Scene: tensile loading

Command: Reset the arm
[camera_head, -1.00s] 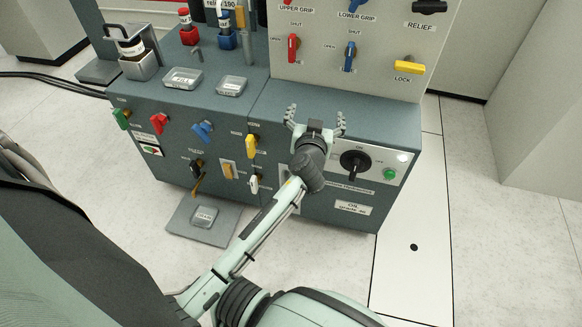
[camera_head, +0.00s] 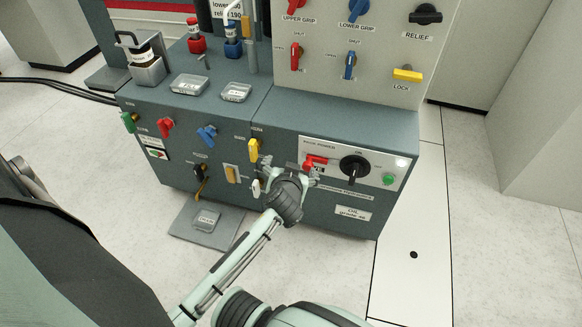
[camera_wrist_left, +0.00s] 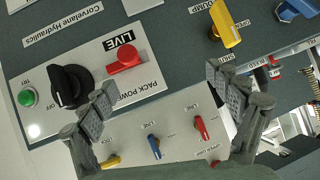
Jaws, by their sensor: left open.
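My left gripper (camera_head: 291,172) is open and empty at the front face of the grey cabinet (camera_head: 330,215), just below and left of the red lever (camera_head: 315,161) on the white power panel. In the left wrist view the open fingers (camera_wrist_left: 160,85) spread wide. The red lever (camera_wrist_left: 124,59) shows there under a LIVE label, beside a black rotary knob (camera_wrist_left: 71,87) and a green button (camera_wrist_left: 27,98). Nothing is between the fingers. I cannot tell whether a fingertip touches the panel. My right gripper is not in view.
Yellow (camera_head: 253,150), blue (camera_head: 207,135), red (camera_head: 165,127) and green (camera_head: 128,122) handles stick out of the cabinet front. A white handle (camera_head: 256,188) sits close left of my gripper. A pedal plate (camera_head: 207,219) lies on the floor. Open floor (camera_head: 490,260) is at the right.

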